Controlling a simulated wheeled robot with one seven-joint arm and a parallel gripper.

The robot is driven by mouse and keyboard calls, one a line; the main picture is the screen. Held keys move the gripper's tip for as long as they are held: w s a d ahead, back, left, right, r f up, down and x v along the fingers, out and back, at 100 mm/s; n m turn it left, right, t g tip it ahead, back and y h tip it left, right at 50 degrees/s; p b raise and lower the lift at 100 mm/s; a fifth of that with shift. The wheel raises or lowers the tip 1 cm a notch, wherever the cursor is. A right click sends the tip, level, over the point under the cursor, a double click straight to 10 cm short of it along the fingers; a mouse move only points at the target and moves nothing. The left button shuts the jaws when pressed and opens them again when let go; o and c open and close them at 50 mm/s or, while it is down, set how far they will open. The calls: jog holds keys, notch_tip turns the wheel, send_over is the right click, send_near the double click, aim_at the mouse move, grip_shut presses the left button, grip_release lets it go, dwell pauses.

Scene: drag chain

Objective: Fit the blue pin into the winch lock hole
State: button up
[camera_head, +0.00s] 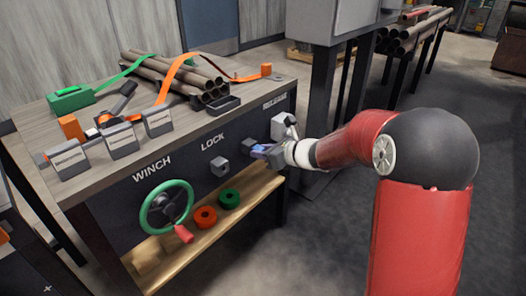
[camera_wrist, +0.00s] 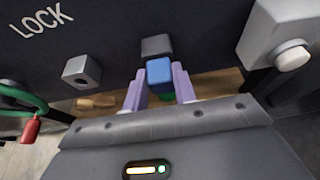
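The blue pin (camera_wrist: 159,74) sits between the two pale purple fingers of my gripper (camera_wrist: 160,88) in the wrist view. The fingers touch its sides. Beyond the pin is a grey block (camera_wrist: 156,45); I cannot tell whether the pin's far end is inside it. The winch lock block (camera_wrist: 82,70), with a dark hole in its face, is left of the pin under the LOCK label. In the head view the lock block (camera_head: 219,166) is left of my gripper (camera_head: 262,150), which is close to the panel front. The pin is barely visible there.
A grey box with a white button (camera_wrist: 291,58) stands out from the panel right of my gripper. The green winch wheel (camera_head: 166,206) with a red handle is at left. Orange (camera_head: 204,217) and green (camera_head: 229,198) rings lie on the lower shelf. Pipes and straps lie on the bench top.

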grip_shut()
jog(key=shift+s+d, duration=0.1)
jog(key=shift+d, duration=0.1)
jog(key=shift+s+d+b, duration=0.9)
jog(key=shift+s+d, duration=0.2)
jog(key=shift+d, duration=0.25)
jog(key=shift+s+d, duration=0.1)
jog(key=shift+d, duration=0.05)
jog(key=shift+s+d+b, duration=0.45)
jog(key=shift+s+d, duration=0.35)
jog(key=shift+d, duration=0.2)
jog(key=shift+s+d+b, duration=0.4)
jog(key=shift+s+d, duration=0.35)
jog(key=shift+d, duration=0.2)
